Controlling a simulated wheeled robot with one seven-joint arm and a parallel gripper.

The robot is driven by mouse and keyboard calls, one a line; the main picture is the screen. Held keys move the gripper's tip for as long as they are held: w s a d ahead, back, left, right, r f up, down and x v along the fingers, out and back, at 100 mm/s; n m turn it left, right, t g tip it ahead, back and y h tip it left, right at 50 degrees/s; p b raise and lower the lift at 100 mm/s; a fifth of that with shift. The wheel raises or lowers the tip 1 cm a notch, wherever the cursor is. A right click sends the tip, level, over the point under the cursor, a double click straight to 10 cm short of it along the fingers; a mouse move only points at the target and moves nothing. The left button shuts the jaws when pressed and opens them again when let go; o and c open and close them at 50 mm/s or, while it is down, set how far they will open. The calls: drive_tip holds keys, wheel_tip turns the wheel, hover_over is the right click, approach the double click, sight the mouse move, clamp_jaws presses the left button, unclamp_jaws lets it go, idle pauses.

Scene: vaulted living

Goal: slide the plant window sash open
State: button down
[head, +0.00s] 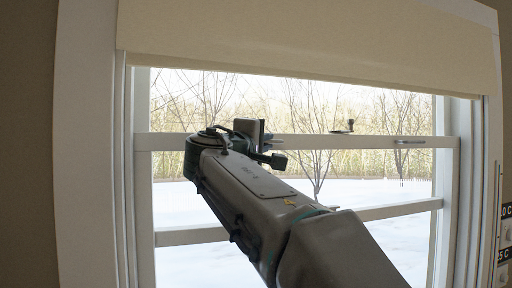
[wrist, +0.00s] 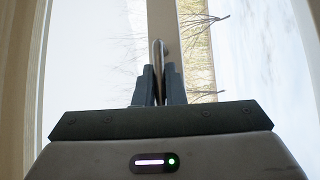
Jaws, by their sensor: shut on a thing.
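The window sash (head: 375,142) spans the window, with snow and bare trees visible through its glass. Its pale rail (wrist: 162,18) runs up the middle of the wrist view. My gripper (wrist: 159,76) is shut on a slim handle (wrist: 158,52) that stands out from this rail. In the head view my arm comes from the lower right and its hand covers the left part of the rail, hiding the grip. A second slim handle (head: 409,141) shows on the right of the rail, and a dark latch (head: 343,126) sits on top between them.
A cream blind (head: 310,50) covers the top of the window. White frame sides (head: 88,150) bound the opening at left and right. A dark-marked scale or sign (head: 505,212) is cut off at the right edge. A lower bar (head: 400,209) crosses the glass.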

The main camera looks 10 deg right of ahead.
drive_tip(key=c, duration=1.5)
unclamp_jaws()
drive_tip(key=b+v, duration=0.4)
drive_tip(key=v, duration=1)
drive_tip(key=shift+d, duration=0.1)
drive_tip(key=s+d+f+m+g+y, duration=0.1)
drive_tip(key=d+f+g+y, duration=0.2)
drive_tip(key=f, duration=1)
drive_tip(key=s+d+f+g+y, duration=0.1)
drive_tip(key=d+f+g+y, duration=0.2)
drive_tip(key=f, duration=1)
drive_tip(key=s+f+m+g+y, duration=0.1)
drive_tip(key=s+f, duration=0.3)
drive_tip(key=f, duration=0.4)
drive_tip(key=s+f+m+g+y, duration=0.2)
drive_tip(key=s+f+m+y, duration=0.1)
drive_tip(key=f, duration=0.5)
drive_tip(key=s+f+m+g+y, duration=0.2)
drive_tip(key=s+f+m, duration=0.1)
drive_tip(key=s+f, duration=0.4)
drive_tip(key=shift+s+d+f+y, duration=0.1)
drive_tip(key=shift+d+f+y, duration=0.1)
drive_tip(key=shift+f, duration=0.15)
drive_tip(key=shift+s+d+f+y, duration=0.1)
drive_tip(key=shift+f+y, duration=0.1)
drive_tip(key=shift+f, duration=0.15)
